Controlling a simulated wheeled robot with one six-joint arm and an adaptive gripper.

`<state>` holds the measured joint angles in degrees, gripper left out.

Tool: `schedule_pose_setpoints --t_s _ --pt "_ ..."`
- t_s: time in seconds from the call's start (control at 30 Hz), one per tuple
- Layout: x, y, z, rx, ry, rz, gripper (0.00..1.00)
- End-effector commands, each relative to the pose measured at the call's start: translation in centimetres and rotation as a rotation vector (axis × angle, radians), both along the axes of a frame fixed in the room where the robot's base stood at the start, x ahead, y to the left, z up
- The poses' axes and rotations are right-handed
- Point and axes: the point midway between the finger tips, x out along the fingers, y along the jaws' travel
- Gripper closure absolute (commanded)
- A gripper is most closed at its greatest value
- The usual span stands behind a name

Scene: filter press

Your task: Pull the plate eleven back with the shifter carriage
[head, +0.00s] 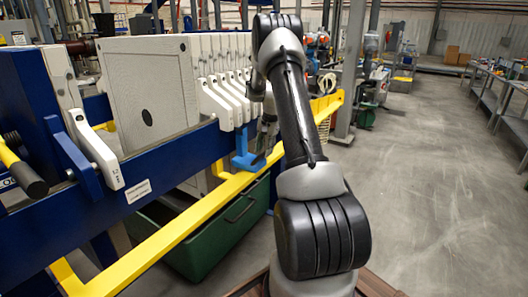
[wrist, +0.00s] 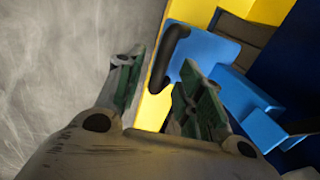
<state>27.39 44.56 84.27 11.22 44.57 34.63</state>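The blue shifter carriage (head: 246,160) sits at the press's side beam, below the plate handles. In the wrist view the carriage (wrist: 205,55) carries a black bent handle (wrist: 174,58). My gripper (head: 266,138) points down beside the carriage. In the wrist view my gripper (wrist: 158,78) is open, its fingers apart, with the black handle's lower end between or just beyond the fingertips; contact cannot be told. The large pale plate (head: 150,95) at the front of the packed stack faces an open gap. Its number is not readable; a handle at left (head: 97,152) reads 12.
A yellow rail (head: 170,235) runs along the press below the blue side beam (head: 165,160). A green bin (head: 215,235) stands under it. Several white plate handles (head: 225,100) sit close to my arm. The grey floor at right is clear, with benches (head: 510,90) beyond.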

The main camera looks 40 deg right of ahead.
Motion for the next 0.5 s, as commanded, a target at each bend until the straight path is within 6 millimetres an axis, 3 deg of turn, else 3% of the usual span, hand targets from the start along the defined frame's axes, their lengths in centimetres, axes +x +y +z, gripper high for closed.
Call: schedule_pose_setpoints --t_s 0.3,0.5 --pt "-1.2 -0.5 7.1 -0.002 -0.004 -0.001 0.63" --pt "-1.7 -0.7 9.7 -0.001 -0.002 -0.001 0.63"
